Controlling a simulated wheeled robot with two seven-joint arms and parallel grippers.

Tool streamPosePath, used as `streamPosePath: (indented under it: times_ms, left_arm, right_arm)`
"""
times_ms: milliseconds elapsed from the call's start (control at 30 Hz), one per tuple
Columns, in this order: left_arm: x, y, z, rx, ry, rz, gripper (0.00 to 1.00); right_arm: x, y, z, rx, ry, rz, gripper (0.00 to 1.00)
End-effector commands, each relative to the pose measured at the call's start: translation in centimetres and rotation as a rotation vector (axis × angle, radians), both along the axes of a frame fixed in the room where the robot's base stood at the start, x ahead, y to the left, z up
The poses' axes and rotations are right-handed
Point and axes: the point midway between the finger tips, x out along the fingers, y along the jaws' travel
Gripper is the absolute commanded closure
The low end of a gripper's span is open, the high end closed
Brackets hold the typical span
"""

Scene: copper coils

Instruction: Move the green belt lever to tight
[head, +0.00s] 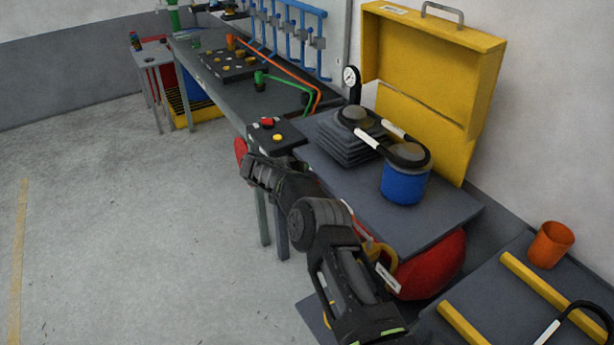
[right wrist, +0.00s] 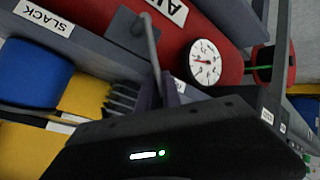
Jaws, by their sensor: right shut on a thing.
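My right arm reaches up from the bottom of the head view, and my right gripper (head: 252,165) is beside the small control box, below the bench tops. In the right wrist view the gripper's dark body fills the bottom. A "SLACK" label (right wrist: 44,17) sits on a grey bar at the upper left of the wrist view. A grey rod (right wrist: 149,45) rises behind the gripper body. No "tight" label is readable. My left gripper is not in view.
A red tank (head: 435,268) is under the near bench, close to my arm. A round gauge (right wrist: 204,62) is by red surfaces. A blue pot (head: 404,184) and grey stack (head: 335,137) stand on the bench. The control box (head: 268,134) has red and yellow buttons. The left floor is clear.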

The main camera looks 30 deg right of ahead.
Motion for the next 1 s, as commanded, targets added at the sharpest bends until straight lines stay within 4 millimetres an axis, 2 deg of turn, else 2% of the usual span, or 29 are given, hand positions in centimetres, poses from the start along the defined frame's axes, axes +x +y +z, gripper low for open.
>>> streamPosePath:
  times_ms: [67,100,367,733,1000]
  left_arm:
    - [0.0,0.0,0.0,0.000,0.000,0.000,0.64]
    - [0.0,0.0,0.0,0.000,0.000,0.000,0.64]
    - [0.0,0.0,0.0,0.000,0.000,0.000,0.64]
    - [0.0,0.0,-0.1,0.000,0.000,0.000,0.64]
    - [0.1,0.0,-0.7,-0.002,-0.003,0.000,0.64]
  right_arm:
    - [0.0,0.0,0.0,-0.001,-0.001,0.002,1.00]
    - [0.0,0.0,0.0,-0.001,-0.001,0.002,0.90]
    - [0.0,0.0,0.0,-0.001,-0.001,0.002,0.69]
    - [0.0,0.5,0.4,0.000,-0.001,0.003,0.69]
    - [-0.7,3.5,2.6,0.001,-0.003,0.004,0.69]
